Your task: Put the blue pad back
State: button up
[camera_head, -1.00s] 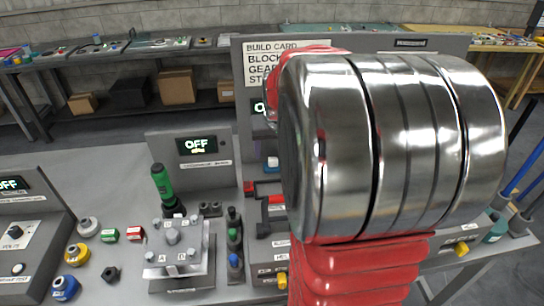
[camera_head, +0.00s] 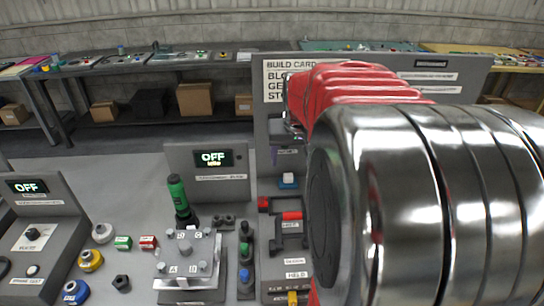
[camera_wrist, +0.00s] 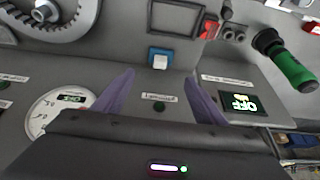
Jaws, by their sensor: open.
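A small block with a blue body and a white face, which may be the blue pad (camera_wrist: 159,58), sits on the grey panel in the wrist view. In the head view it is the small blue and white block (camera_head: 288,181) left of my arm. My gripper (camera_wrist: 160,92) is open, with two purple fingers spread apart and nothing between the tips. The block lies beyond the fingertips, roughly centred between them and apart from them. In the head view my arm covers much of the right side, and the fingers are not clear there.
A green-handled tool (camera_head: 178,196) stands left of the block. A metal fixture with pegs (camera_head: 188,258) and several coloured rings and nuts sit on the bench. A gauge (camera_wrist: 58,112) and a large gear (camera_wrist: 48,14) are left in the wrist view. An OFF display (camera_head: 213,159) stands behind.

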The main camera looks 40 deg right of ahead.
jog(key=s+a+r+n+t+y, duration=0.1)
jog(key=s+a+n, duration=0.1)
jog(key=a, duration=0.7)
jog(key=s+a+r+n, duration=0.1)
jog(key=s+a+r, duration=0.1)
jog(key=a, duration=0.7)
jog(key=s+a+f+n+y, duration=0.1)
jog(key=s+a+f+n, duration=0.1)
jog(key=s+a, duration=0.6)
jog(key=shift+s+a+f+n+t+y, duration=0.35)
jog(key=shift+a+n, duration=0.55)
jog(key=shift+a, duration=0.8)
jog(key=shift+r, duration=0.1)
jog(key=shift+c, duration=0.2)
